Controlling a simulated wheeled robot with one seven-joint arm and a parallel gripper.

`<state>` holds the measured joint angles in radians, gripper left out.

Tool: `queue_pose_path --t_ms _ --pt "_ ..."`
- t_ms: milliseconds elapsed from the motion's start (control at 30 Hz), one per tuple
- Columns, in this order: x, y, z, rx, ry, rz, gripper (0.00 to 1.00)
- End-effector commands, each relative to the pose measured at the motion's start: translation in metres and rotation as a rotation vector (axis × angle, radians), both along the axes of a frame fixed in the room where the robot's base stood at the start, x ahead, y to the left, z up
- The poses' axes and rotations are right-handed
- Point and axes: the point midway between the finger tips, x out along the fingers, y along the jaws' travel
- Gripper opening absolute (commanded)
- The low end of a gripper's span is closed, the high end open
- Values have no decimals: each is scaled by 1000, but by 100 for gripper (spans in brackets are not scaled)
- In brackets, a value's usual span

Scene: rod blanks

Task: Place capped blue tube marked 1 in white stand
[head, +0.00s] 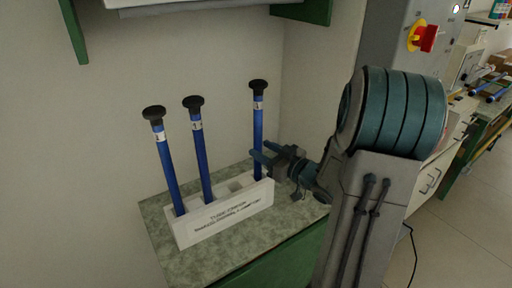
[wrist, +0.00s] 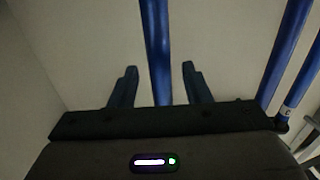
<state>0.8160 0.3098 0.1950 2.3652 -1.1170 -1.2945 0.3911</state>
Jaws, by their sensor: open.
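Three blue tubes with black caps stand in the white stand (head: 225,216): a left one (head: 168,170), a middle one (head: 201,152) and a right one (head: 258,125). Each has a white label below its cap; the marks are too small to read surely. My gripper (head: 260,151) is open beside the right tube, low on its shaft. In the wrist view the right tube (wrist: 157,45) shows between the two spread fingers (wrist: 160,70), with a gap on each side. The tubes' lower ends are hidden in the stand.
The stand rests on a green speckled counter (head: 155,222) against pale walls. A green-framed shelf (head: 200,8) hangs above. In the wrist view the other two tubes (wrist: 287,55) rise at the right. A bench with blue rods (head: 485,85) is far right.

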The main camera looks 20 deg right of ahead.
Motion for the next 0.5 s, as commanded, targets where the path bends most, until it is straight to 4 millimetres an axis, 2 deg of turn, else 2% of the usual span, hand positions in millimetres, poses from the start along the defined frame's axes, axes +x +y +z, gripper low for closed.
queue_pose_path --t_ms 100,233,400,500 --pt "-26 -13 -2 -1 0 -5 44" --pt "-48 -22 -1 -1 0 -4 44" --pt "-67 -30 -1 0 0 -1 44" --pt "-70 -31 0 -9 5 -8 44"
